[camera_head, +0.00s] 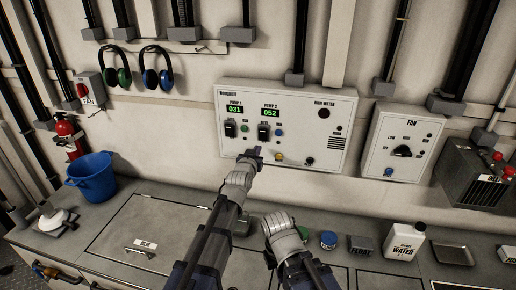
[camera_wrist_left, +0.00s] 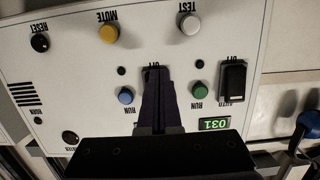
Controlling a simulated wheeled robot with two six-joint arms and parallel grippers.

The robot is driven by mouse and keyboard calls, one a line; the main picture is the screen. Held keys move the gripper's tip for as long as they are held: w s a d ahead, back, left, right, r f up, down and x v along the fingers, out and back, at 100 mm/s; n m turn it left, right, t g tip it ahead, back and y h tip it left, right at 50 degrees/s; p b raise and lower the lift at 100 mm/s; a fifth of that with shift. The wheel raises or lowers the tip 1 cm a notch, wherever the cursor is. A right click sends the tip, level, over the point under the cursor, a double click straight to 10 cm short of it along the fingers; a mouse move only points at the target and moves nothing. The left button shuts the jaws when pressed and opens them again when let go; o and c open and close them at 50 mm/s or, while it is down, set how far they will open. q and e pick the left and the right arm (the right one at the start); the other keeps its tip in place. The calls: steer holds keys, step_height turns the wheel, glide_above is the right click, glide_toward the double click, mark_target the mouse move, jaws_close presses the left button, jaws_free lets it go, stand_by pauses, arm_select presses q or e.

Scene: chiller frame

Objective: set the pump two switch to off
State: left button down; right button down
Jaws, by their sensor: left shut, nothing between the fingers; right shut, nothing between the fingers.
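The pump two switch (camera_head: 264,132) is a black rocker below the green 052 display (camera_head: 270,113) on the white pump panel (camera_head: 318,112). My left gripper (camera_head: 254,152) is shut and empty, its tips just below that switch in the head view. In the left wrist view, where the panel appears upside down, the shut fingers (camera_wrist_left: 158,90) cover most of the pump two switch (camera_wrist_left: 152,73). Its setting is hidden, and I cannot tell if the fingers touch it. My right gripper (camera_head: 277,222) is shut and empty, low over the counter.
The pump one switch (camera_wrist_left: 233,80) is close beside my left fingers. Blue (camera_wrist_left: 126,95) and green (camera_wrist_left: 199,90) run buttons flank them. A yellow mute button (camera_wrist_left: 108,34) is near. The fan box (camera_head: 400,145) hangs to the right; a water jug (camera_head: 404,242) stands on the counter.

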arm_select(q)
steer(key=s+a+f+b, duration=0.1)
steer(key=s+a+f, duration=0.1)
steer(key=s, duration=0.8)
steer(key=shift+s+a+b, duration=0.15)
steer(key=shift+s+b, duration=0.2)
steer(key=s+f+m+g+y, duration=0.1)
steer(key=s+f+g+y, duration=0.2)
steer(key=s+f+g, duration=1.15)
steer(key=s+a+f+g+y, duration=0.1)
steer(key=s+f, duration=0.2)
steer(key=s, duration=0.8)
steer(key=shift+s+a+f+y, duration=0.25)
steer(key=shift+s+a+y, duration=0.05)
steer(key=shift+a+y, duration=0.1)
